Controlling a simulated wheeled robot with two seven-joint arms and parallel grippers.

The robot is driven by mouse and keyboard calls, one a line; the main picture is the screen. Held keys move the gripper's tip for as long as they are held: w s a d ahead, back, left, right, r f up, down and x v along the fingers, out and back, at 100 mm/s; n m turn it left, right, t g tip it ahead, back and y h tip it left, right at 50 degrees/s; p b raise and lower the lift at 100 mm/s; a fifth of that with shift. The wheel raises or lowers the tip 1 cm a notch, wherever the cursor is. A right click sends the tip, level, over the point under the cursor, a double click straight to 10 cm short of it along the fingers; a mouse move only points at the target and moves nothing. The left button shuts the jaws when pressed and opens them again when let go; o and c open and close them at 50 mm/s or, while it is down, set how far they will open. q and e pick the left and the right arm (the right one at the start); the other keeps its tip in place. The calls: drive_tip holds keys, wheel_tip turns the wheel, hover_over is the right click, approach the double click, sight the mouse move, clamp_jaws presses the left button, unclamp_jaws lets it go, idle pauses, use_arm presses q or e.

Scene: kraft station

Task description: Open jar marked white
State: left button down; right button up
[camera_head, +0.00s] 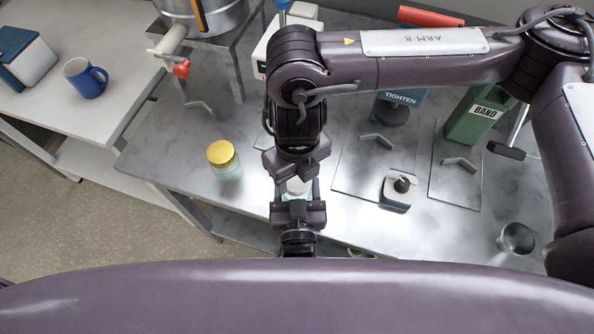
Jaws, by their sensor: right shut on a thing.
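A glass jar with a white lid (298,187) is near the table's front edge, largely hidden between my two grippers. My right gripper (300,177) comes down over it from above and is shut on it at the lid; its fingertips are partly hidden. My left gripper (297,196) reaches in from the bottom, with a finger on each side of the jar. Whether those fingers touch the glass I cannot tell. Another jar with a gold lid (221,153) stands upright to the left, apart from both grippers.
A small white-topped block with a black knob (400,187) and a metal cup (515,239) stand to the right. A blue mug (85,78) is on the left table. The metal table's left front is clear.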

drive_tip(key=n, duration=0.8)
drive_tip(key=shift+n, duration=0.4)
drive_tip(key=n, duration=0.8)
drive_tip(key=shift+r, duration=0.1)
drive_tip(key=shift+r, duration=0.25)
drive_tip(key=shift+r, duration=0.85)
